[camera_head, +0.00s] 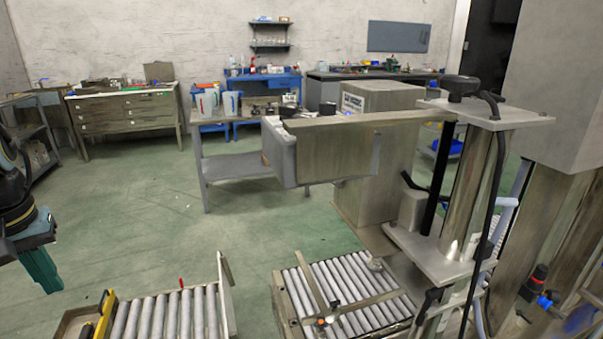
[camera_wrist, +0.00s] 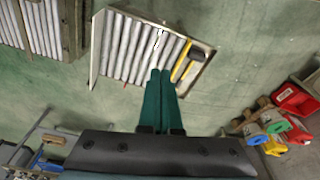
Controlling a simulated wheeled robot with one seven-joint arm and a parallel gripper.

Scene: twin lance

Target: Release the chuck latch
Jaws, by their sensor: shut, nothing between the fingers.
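I cannot pick out the chuck latch for certain in either view. A grey machine with an upright column (camera_head: 464,190) stands at the right in the head view, with a black knob (camera_head: 460,87) on its top plate. A red-and-black fitting (camera_head: 534,282) sits low at the far right. My gripper (camera_wrist: 160,72) points down in the wrist view, its two green fingers side by side, shut and empty, above a roller conveyor (camera_wrist: 128,45). In the head view my gripper (camera_head: 43,272) is at the left edge, far from the machine.
A yellow-and-black tool (camera_wrist: 187,62) lies on the roller conveyor below my gripper. A second roller conveyor (camera_head: 282,300) stands before the machine. Coloured bins (camera_wrist: 293,98) show at the right in the wrist view.

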